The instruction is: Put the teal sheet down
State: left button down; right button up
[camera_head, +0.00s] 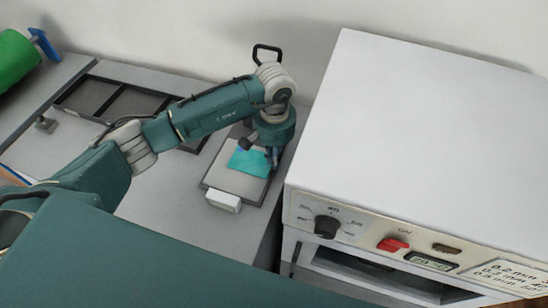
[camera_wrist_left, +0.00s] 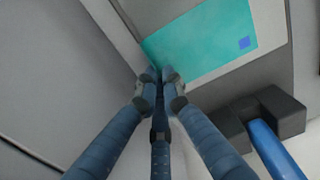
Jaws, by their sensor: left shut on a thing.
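The teal sheet (camera_head: 248,163) is at a grey plate (camera_head: 216,177) left of the white machine. My left gripper (camera_head: 272,158) is at the sheet's right edge, pointing down. In the left wrist view the teal sheet (camera_wrist_left: 200,40) spreads out beyond the fingertips, with a small dark blue square on it. The fingers of my left gripper (camera_wrist_left: 161,76) are closed together on the sheet's near edge. I cannot tell whether the sheet touches the plate. My right gripper is not in view.
A white machine (camera_head: 420,120) with a knob, red switch and display stands close on the right. A white block (camera_head: 223,200) is at the plate's front edge. A dark compartment tray (camera_head: 118,101) lies behind my left arm. A green roll (camera_head: 15,58) is at far left.

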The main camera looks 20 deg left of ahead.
pick_arm(q)
jog(key=c, duration=1.9)
grip_release()
jog(key=shift+r+p, duration=0.2)
jog(key=shift+p, duration=0.2)
jog(key=shift+w+r+b, duration=0.1)
jog(key=shift+r+b, duration=0.2)
jog(key=shift+b, duration=0.05)
notch_tip(320, 180, up, 11)
jog(key=b, duration=0.3)
jog(key=shift+r, duration=0.15)
jog(key=shift+s, duration=0.2)
